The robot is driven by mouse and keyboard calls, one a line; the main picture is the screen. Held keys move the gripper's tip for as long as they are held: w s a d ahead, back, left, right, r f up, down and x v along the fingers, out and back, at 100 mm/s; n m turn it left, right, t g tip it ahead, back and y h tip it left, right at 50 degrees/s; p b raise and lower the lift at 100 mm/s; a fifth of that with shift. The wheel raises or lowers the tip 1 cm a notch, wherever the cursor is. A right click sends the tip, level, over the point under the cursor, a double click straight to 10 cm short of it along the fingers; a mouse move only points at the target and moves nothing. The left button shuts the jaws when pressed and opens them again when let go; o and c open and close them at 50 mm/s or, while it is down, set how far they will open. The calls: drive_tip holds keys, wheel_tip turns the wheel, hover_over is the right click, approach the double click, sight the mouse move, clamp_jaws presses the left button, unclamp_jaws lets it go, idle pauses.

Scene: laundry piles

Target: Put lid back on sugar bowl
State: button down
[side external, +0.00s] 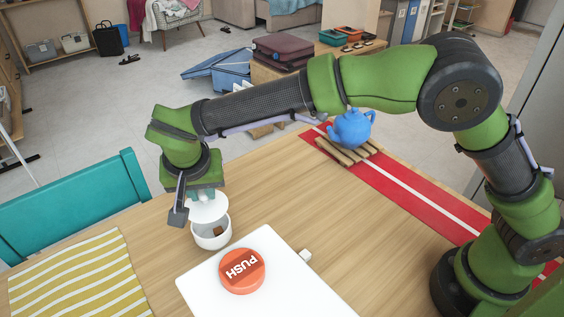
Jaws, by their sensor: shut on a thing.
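The white sugar bowl (211,240) stands upright on the wooden table, left of the white board. Something brown shows inside it through the gap at the front. My gripper (202,197) points down above the bowl and is shut on the white lid (208,211). The lid is over the back part of the bowl and looks slightly tilted. I cannot tell whether its rear edge touches the rim. The lid's grip is partly hidden by my gripper.
A white board with an orange PUSH button (242,271) lies close in front of the bowl. A yellow striped mat (75,275) is at left, a teal chair (80,205) behind it. A blue teapot (351,130) stands on a wooden trivet on the red runner (410,189). The table's middle is clear.

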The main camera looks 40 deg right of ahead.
sight(205, 206)
drive_tip(key=shift+f, duration=2.4)
drive_tip(key=shift+f, duration=0.2)
idle(0.3)
drive_tip(key=c, duration=0.9)
unclamp_jaws()
drive_tip(key=shift+o, duration=0.2)
drive_tip(key=o, duration=0.4)
drive_tip(key=shift+r, duration=3.55)
